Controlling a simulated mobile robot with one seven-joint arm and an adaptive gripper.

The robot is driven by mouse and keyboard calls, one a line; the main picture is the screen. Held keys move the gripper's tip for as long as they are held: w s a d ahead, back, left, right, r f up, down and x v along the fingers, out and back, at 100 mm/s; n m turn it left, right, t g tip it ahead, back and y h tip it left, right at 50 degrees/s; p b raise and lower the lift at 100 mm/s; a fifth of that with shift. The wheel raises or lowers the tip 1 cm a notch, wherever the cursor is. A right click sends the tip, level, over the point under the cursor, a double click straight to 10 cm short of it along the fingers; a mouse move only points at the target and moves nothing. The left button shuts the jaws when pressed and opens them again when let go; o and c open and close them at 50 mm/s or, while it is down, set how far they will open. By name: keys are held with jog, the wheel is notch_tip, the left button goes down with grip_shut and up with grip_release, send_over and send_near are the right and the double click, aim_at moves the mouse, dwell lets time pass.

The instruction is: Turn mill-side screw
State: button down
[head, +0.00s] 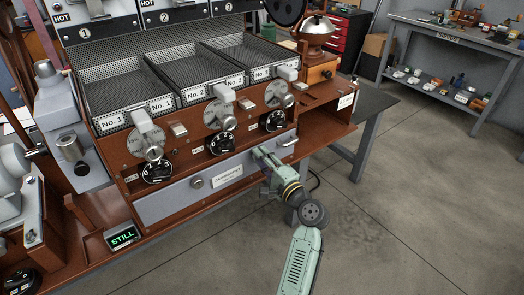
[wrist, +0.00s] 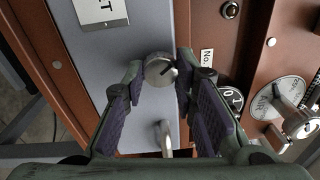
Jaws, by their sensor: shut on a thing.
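The mill-side screw (wrist: 159,71) is a round silver knob with a dark slot, on the grey drawer front between the label and the handle. In the wrist view it sits between the fingertips of my gripper (wrist: 160,67), one on each side, and my gripper is shut on it. In the head view my gripper (head: 262,154) reaches the right part of the drawer front (head: 170,203) and hides this screw. The other screw (head: 197,183) shows at the left of the drawer label (head: 227,176).
A drawer handle (head: 288,142) lies close by my gripper; it also shows in the wrist view (wrist: 166,138). Black dials (head: 222,142) and levers line the brown panel above. A lit display (head: 122,236) reads STILL. A copper-and-silver mill (head: 317,32) stands behind. The floor at right is clear.

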jog(key=shift+m+p, duration=1.4)
jog(key=shift+m, duration=2.5)
jog(key=c, duration=1.3)
grip_release()
jog(key=v, duration=1.2)
jog(key=shift+r, duration=0.2)
